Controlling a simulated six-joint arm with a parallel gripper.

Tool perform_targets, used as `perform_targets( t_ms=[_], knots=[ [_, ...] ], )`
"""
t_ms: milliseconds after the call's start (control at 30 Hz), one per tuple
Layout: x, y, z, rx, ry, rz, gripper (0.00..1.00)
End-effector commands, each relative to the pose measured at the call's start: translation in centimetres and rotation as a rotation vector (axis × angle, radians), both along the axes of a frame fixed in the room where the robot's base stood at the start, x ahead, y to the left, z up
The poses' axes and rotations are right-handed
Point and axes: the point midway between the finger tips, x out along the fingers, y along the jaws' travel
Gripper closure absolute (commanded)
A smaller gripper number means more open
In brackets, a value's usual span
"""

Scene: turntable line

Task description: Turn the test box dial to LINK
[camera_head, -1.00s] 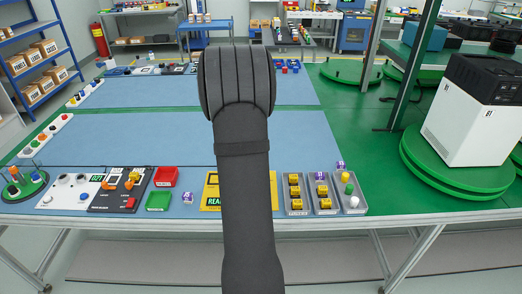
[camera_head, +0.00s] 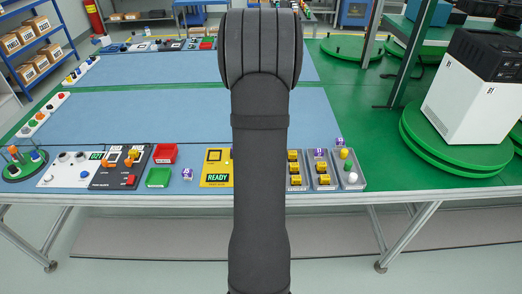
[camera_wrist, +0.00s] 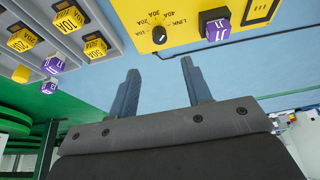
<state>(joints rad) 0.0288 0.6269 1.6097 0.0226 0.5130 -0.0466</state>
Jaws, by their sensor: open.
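The yellow test box (camera_head: 215,168) with its READY label stands at the front of the bench, partly hidden by my arm in the head view. The wrist view shows its yellow face (camera_wrist: 134,42) at the top, with a round black dial (camera_wrist: 160,35). Printed around the dial are LINK and amp values such as 20A, 30A and 40A. I cannot tell surely which mark the pointer is on. A purple block (camera_wrist: 217,29) sits in a dark holder beside the dial. My gripper (camera_wrist: 162,80) is open and empty, its fingers apart and short of the dial in the picture.
Grey trays (camera_head: 353,176) of yellow fuse blocks stand right of the box.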

Motion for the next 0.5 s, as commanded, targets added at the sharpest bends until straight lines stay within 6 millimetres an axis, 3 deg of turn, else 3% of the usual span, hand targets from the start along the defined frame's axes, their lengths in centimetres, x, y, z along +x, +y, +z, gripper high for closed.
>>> perform_targets(
  t_ms=[500],
  knots=[
    [3.4, 0.0, -8.3, 0.0, 0.001, 0.0, 0.55]
  ],
)
